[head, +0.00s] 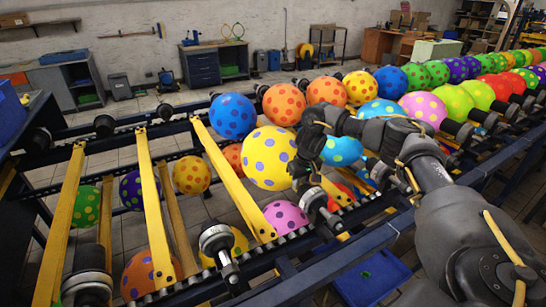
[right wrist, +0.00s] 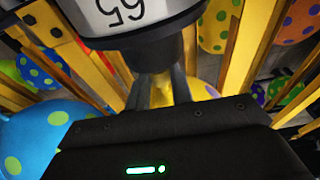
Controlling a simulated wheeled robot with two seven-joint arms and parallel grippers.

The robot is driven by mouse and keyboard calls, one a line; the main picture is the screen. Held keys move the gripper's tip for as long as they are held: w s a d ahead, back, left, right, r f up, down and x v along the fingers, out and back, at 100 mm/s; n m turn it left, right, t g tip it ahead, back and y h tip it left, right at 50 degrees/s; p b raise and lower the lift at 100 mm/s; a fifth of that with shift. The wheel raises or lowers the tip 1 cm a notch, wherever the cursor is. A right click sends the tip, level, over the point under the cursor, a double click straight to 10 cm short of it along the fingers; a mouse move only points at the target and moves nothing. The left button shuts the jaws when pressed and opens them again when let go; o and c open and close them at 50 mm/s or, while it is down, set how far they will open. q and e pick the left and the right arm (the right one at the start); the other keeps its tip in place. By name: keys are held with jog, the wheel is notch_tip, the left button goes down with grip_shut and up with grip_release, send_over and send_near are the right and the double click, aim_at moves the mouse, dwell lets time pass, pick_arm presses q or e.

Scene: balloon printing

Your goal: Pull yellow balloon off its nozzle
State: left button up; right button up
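The large yellow balloon (head: 268,157) with purple dots hangs at the middle of the rack in the head view. My right gripper (head: 300,183) is at its right side, by a black nozzle with a grey ring (head: 313,200). In the right wrist view, the nozzle (right wrist: 135,25) shows a ring marked 65. The two fingers of my right gripper (right wrist: 161,88) stand close on either side of the yellow neck under the nozzle, and yellow fills the gap between them. The fingertips are hidden in the head view. My left gripper is not in view.
Yellow bars (head: 232,180) and dark rails (head: 300,270) frame the rack. Close by are a blue balloon (head: 233,116), a pink balloon (head: 286,217) and an orange balloon (head: 284,104). Another nozzle (head: 217,240) stands at the front. A blue crate (head: 372,278) lies on the floor.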

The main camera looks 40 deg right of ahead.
jog(key=shift+c, duration=0.6)
jog(key=shift+w, duration=0.2)
jog(key=shift+w, duration=0.5)
notch_tip(320, 180, up, 17)
jog(key=p, duration=1.7)
